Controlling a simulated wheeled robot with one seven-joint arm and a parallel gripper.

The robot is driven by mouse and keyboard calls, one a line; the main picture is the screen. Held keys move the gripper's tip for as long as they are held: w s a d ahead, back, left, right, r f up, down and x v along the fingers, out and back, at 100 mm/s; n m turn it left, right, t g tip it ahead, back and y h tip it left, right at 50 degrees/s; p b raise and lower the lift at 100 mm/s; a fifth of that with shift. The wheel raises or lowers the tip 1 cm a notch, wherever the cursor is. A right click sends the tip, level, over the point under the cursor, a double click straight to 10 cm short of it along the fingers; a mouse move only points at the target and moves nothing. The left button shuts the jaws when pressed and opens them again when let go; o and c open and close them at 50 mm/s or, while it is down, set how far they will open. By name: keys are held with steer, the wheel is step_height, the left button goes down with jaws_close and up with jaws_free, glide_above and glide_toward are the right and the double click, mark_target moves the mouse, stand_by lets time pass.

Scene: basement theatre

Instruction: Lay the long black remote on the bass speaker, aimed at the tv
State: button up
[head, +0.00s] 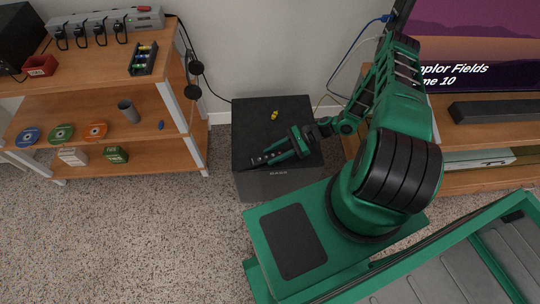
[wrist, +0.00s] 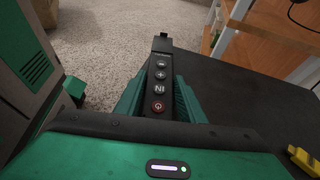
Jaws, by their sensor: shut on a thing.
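My gripper (head: 268,157) is shut on the long black remote (head: 257,161), low over the front part of the bass speaker (head: 250,115). In the wrist view the remote (wrist: 160,75) lies lengthwise between the green fingers, buttons up, its red power button near the palm. Its far end points to the front left in the head view, by the speaker's edge, away from the tv (head: 475,35). I cannot tell whether the remote touches the speaker top (wrist: 240,110).
A small yellow object (head: 274,115) lies on the speaker's back half and shows at the wrist view's right edge (wrist: 305,160). A wooden shelf (head: 100,85) stands left. The tv stand (head: 480,180) with a soundbar (head: 495,110) is right. Carpet lies in front.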

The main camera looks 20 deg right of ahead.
steer(key=o, duration=1.1)
steer(key=v, duration=1.2)
